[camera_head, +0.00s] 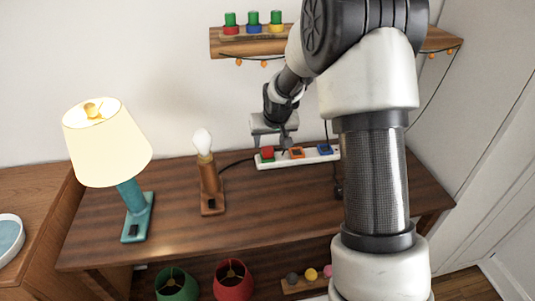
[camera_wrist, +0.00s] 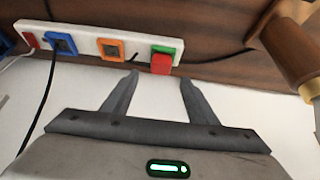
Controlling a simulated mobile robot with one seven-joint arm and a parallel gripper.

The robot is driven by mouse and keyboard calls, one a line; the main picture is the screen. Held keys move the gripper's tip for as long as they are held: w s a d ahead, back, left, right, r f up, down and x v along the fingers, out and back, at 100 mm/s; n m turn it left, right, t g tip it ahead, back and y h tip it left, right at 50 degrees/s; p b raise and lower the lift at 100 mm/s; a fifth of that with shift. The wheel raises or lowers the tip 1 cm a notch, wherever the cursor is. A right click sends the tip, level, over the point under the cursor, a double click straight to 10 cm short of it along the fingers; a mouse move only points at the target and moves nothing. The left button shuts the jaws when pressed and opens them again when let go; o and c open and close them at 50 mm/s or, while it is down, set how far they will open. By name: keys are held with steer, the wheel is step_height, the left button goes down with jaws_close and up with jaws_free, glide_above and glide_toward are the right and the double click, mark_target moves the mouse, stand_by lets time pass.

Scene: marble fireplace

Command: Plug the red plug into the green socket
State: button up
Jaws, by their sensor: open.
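A white power strip (camera_head: 316,155) lies on the wooden table against the wall, with green, orange and blue sockets. The red plug (camera_wrist: 160,64) sits at the green socket (camera_wrist: 165,50) at one end of the strip; it also shows in the head view (camera_head: 267,153). A black cord runs from the plug's side. I cannot tell how deep the plug sits. My gripper (camera_wrist: 158,78) is open, its two fingertips apart on either side of the red plug's near side and not closed on it. In the head view my gripper (camera_head: 274,140) is just above the strip.
The orange socket (camera_wrist: 111,48) and blue socket (camera_wrist: 61,45) are beside the green one. A wooden lamp base with a bare bulb (camera_head: 204,143) and a lit teal lamp (camera_head: 107,143) stand left of the strip. A shelf (camera_head: 226,43) hangs above.

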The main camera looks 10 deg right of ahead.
mark_target(268, 148)
steer(key=x, duration=0.5)
steer(key=shift+f+b, duration=0.2)
steer(key=shift+b, duration=0.2)
steer(key=c, duration=1.2)
step_height(268, 148, up, 10)
steer(key=p, duration=0.1)
steer(key=shift+c, duration=0.2)
steer(key=shift+a+f+b, duration=0.1)
steer(key=shift+f+b, duration=2.55)
steer(key=shift+f, duration=1.25)
